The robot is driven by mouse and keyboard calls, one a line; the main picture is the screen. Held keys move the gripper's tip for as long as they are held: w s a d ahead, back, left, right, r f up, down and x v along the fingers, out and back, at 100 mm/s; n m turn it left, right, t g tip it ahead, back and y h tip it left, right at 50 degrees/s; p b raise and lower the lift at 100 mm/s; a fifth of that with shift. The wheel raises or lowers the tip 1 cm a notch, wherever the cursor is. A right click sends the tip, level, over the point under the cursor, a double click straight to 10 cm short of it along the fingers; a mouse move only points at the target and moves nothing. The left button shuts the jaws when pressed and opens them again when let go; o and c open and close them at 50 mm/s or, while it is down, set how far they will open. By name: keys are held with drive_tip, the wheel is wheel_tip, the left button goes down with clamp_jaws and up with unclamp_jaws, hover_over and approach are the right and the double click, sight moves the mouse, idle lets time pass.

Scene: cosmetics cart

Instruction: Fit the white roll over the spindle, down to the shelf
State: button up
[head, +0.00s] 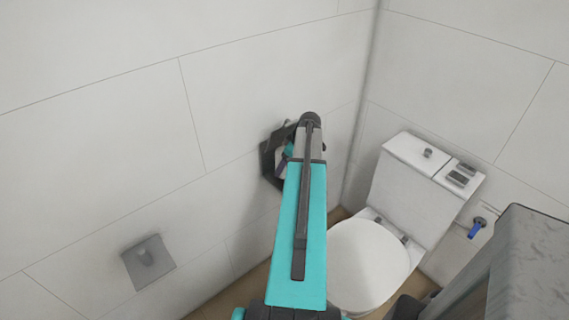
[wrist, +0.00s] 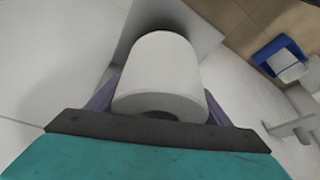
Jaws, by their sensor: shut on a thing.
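The white roll (wrist: 160,72) sits between the purple fingers of my gripper (wrist: 160,98) in the wrist view. My gripper is shut on it, and the near end of its core shows as a dark opening. In the head view, my arm hides the roll and most of the gripper. The grey shelf (head: 163,267) is on the left wall in the head view, with the short spindle (head: 146,256) on it, bare. My arm's end is up and to the right of it. A grey plate lies behind the roll in the wrist view; I cannot tell if it is that shelf.
A white toilet (head: 368,265) stands right of my arm. A grey stone-like block (head: 520,260) fills the lower right. A blue-framed object (wrist: 283,60) and a white fixture (wrist: 292,126) show in the wrist view. The wall around the shelf is clear.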

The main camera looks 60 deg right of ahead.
drive_tip(key=shift+f, duration=0.45)
drive_tip(key=shift+f+b, duration=1.3)
drive_tip(key=shift+f, duration=0.2)
idle(1.2)
drive_tip(key=o, duration=1.2)
drive_tip(key=shift+r, duration=0.1)
drive_tip(key=shift+b+v, duration=1)
drive_tip(key=shift+v, duration=5.8)
